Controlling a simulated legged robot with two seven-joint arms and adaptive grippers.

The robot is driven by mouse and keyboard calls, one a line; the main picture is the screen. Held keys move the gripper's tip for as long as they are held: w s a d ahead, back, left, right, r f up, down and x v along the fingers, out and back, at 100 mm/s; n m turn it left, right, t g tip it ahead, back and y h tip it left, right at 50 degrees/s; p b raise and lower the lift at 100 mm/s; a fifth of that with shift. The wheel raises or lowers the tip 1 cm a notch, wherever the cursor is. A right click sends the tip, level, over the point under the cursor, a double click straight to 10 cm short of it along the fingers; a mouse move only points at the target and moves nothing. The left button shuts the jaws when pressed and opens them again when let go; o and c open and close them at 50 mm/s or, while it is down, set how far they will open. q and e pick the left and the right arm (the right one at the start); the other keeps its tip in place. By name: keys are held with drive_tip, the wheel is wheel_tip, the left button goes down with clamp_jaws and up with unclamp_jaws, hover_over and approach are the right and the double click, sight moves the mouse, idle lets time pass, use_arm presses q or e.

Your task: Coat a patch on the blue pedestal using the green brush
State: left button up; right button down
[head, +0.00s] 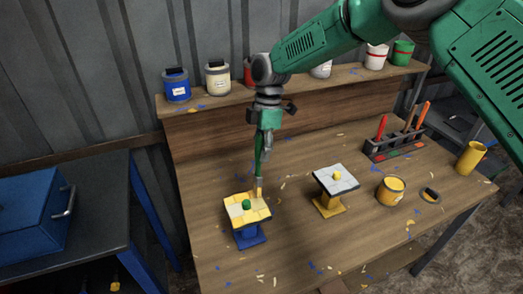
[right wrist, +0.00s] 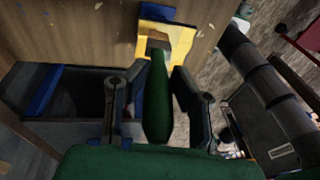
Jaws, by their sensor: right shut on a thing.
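The blue pedestal (head: 249,237) stands on the workbench, left of centre. Its tilted-looking square top is mostly yellow with paler patches and carries a small green knob (head: 246,204). My right gripper (head: 265,143) is shut on the green brush (head: 260,160), which points down with a yellowish tip at the far right part of the top. I cannot tell whether the tip touches. In the right wrist view the green handle (right wrist: 157,100) lies between the fingers, and its bristle end overlaps the yellow top (right wrist: 180,42). My left gripper is not in view.
A yellow pedestal (head: 329,205) with a whitish top stands to the right. Beyond it are an open yellow paint can (head: 391,191), a tool rack (head: 395,145) and a yellow cup (head: 470,158). Paint cans line the back shelf (head: 200,103). Bare bench lies in front.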

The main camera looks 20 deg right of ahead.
sight(262, 134)
drive_tip(key=shift+f, duration=0.5)
idle(0.3)
drive_tip(key=shift+s, duration=2.35)
drive_tip(key=shift+w+p, duration=0.3)
drive_tip(key=shift+w, duration=2.15)
drive_tip(key=shift+r, duration=2.55)
